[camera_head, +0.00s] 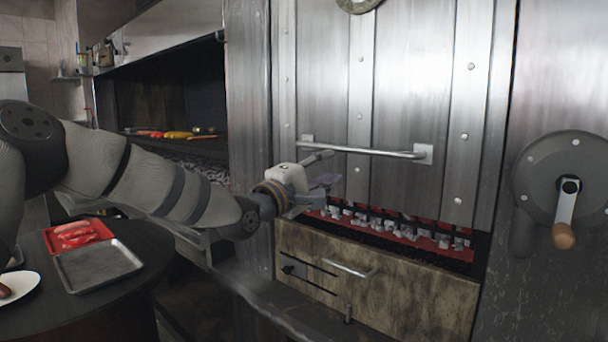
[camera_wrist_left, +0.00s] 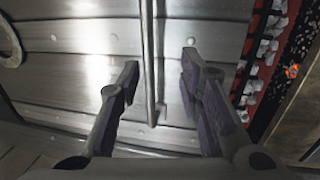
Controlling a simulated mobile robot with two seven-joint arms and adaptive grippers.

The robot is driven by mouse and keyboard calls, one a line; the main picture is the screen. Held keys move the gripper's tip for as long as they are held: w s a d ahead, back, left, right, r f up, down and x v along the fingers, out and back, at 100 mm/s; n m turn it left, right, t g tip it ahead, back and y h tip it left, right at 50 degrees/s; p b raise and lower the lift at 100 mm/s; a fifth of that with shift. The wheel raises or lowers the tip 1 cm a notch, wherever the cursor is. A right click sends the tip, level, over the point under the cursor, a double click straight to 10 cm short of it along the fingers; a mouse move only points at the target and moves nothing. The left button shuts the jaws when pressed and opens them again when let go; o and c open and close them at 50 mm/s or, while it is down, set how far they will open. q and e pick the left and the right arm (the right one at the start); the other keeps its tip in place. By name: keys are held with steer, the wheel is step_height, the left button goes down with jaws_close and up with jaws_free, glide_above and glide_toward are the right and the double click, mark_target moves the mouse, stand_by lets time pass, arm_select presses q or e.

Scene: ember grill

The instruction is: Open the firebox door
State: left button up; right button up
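The riveted steel firebox door (camera_head: 415,100) fills the middle of the head view. A horizontal bar handle (camera_head: 375,152) crosses its lower part. Below the door's bottom edge is a gap with grey-white coals on red. My left gripper (camera_head: 325,170) is open in front of the left part of the handle. In the left wrist view, the bar (camera_wrist_left: 150,60) runs upright between its two parted fingers (camera_wrist_left: 161,72). Neither finger clearly touches the bar, and I cannot tell how deep it sits between them. My right gripper is out of view.
A lower front panel (camera_head: 400,295) with its own small handle (camera_head: 350,268) lies under the coals (camera_head: 400,226). A crank wheel (camera_head: 565,180) is at the right. A dark round table (camera_head: 125,300) at the left holds a red tray (camera_head: 62,243) and a metal tray (camera_head: 100,262).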

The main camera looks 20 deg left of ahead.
arm_select(q)
steer(key=v, duration=0.5)
steer(key=shift+s+a, duration=0.15)
steer(key=shift+s, duration=0.25)
steer(key=shift+w, duration=0.1)
